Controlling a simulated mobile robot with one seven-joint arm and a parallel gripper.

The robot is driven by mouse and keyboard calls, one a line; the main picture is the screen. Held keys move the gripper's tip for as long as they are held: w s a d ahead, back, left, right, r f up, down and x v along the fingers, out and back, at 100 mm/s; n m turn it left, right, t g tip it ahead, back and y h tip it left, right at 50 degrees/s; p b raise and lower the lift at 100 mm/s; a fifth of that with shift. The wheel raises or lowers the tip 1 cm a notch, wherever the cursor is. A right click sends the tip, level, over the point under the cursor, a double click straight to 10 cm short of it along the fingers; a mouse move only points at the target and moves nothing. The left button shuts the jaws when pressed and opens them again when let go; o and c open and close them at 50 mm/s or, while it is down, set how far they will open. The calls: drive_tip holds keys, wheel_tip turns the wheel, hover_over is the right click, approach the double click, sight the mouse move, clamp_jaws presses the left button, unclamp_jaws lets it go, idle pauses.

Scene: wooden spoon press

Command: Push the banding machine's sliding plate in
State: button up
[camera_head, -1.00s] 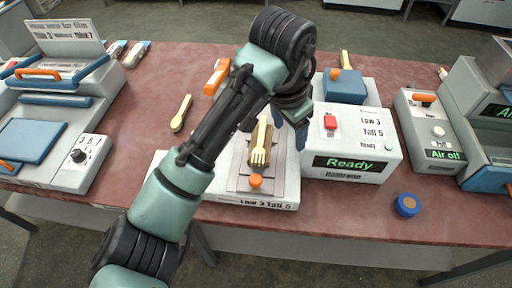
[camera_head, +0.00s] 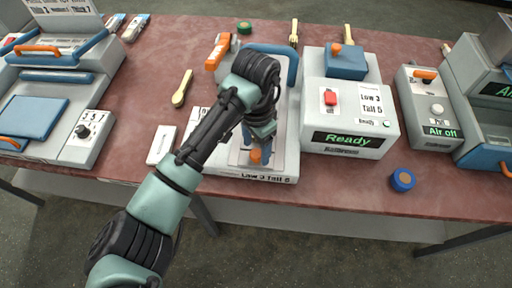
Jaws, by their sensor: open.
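The banding machine is a white unit (camera_head: 350,115) with a green "Ready" display, a red button and a "Low 3 Tall 5" label. To its left is a low white base (camera_head: 225,168), with a blue arch (camera_head: 292,68) at the back. A grey sliding plate (camera_head: 236,160) lies on the base, with an orange knob (camera_head: 256,157) at its front. My gripper (camera_head: 262,138) is open and points down over the plate, just behind the knob. I cannot tell whether it touches the knob or plate. My arm hides the plate's middle and any wooden cutlery on it.
A wooden spoon (camera_head: 182,88) and an orange tool (camera_head: 217,52) lie to the left. A white block (camera_head: 161,145) sits beside the base. A blue roll (camera_head: 402,180) lies at the right front, and the "Air off" box (camera_head: 430,110) stands at the right. Bare red tabletop lies between.

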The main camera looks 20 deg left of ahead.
drive_tip(key=shift+f, duration=0.7)
clamp_jaws()
idle(1.0)
